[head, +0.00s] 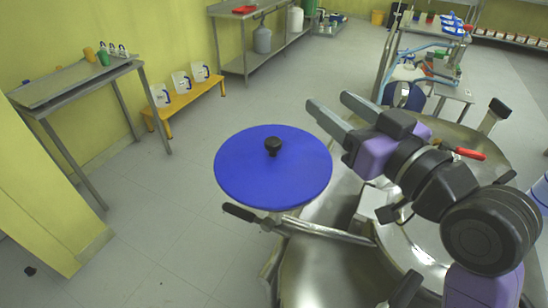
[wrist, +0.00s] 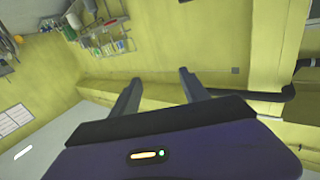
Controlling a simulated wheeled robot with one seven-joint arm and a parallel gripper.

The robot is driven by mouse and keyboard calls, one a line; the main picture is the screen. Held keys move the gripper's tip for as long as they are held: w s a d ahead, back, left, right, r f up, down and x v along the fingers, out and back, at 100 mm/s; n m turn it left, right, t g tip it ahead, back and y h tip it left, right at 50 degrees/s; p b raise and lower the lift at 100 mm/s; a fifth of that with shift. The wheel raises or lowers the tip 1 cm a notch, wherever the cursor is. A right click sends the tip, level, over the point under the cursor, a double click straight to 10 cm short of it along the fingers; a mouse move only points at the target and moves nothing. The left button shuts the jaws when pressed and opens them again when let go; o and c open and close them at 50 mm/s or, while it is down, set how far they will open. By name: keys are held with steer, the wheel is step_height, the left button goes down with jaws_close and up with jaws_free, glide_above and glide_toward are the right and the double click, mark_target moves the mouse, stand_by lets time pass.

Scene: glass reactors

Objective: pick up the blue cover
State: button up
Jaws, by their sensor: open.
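The blue cover (head: 245,175) is a flat round disc with a black knob (head: 273,146) in its middle. In the head view it lies level at the centre, beside the steel vessels. My gripper (head: 327,107) is open and empty, up and to the right of the cover in that view, with its two fingers pointing left. The cover is not in the wrist view. What supports the cover is mostly hidden beneath it.
A steel vessel (head: 325,270) with a black-ended handle bar (head: 240,213) is just below the cover. A steel table (head: 75,85) and an orange bench (head: 185,103) with white jugs stand at the left wall. Grey floor left of the cover is clear.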

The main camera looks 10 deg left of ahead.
mark_target(279, 151)
steer(key=s+a+f+n+g, duration=0.1)
steer(key=f+g, duration=0.1)
steer(key=s+a+f+n+g, duration=0.1)
steer(key=f+g, duration=0.1)
steer(key=f, duration=0.1)
steer(key=s+a+f+n+g, duration=0.1)
steer(key=a+f+g, duration=0.1)
steer(key=shift+s+a+f, duration=0.1)
steer(key=shift+s+f, duration=0.1)
steer(key=shift+s, duration=0.15)
steer(key=shift+w+a+f, duration=0.15)
steer(key=shift+a+f, duration=0.1)
steer(key=shift+d+f+p+x, duration=0.1)
steer(key=shift+p+x, duration=0.2)
steer(key=shift+x, duration=1.4)
steer(key=shift+d+f+p+x, duration=0.1)
steer(key=shift+p+x, duration=0.2)
steer(key=shift+x, duration=1.4)
steer(key=shift+w, duration=0.1)
jaws_close()
